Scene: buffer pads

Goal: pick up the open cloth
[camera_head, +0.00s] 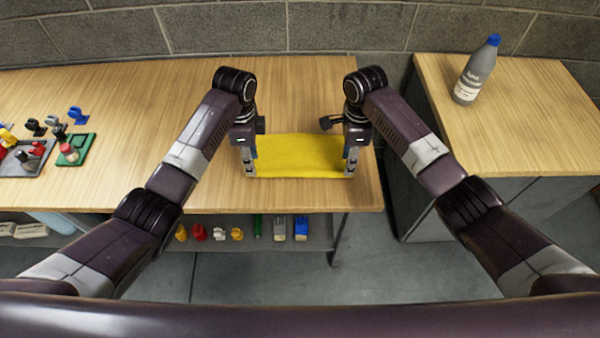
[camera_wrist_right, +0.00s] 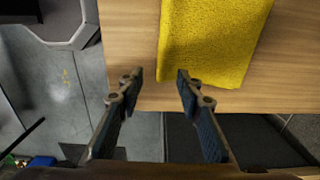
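The yellow cloth (camera_head: 300,155) lies spread flat on the wooden table between my two grippers. My left gripper (camera_head: 250,166) points down at the cloth's left edge. Its fingers look apart, like those of the right one. My right gripper (camera_head: 349,166) points down at the cloth's right edge. In the right wrist view, the cloth (camera_wrist_right: 212,38) is at the top, with a corner by the right-hand finger. The right gripper's fingers (camera_wrist_right: 159,76) are apart there, with nothing gripped between them. Whether the fingertips touch the cloth is unclear.
The wooden table (camera_head: 220,195) is clear around the cloth. A green board (camera_head: 76,150) and coloured parts stand at the left. A grey bottle (camera_head: 477,70) with a blue cap stands on the right-hand table. A shelf below holds small coloured objects (camera_head: 199,232). A gap separates the tables.

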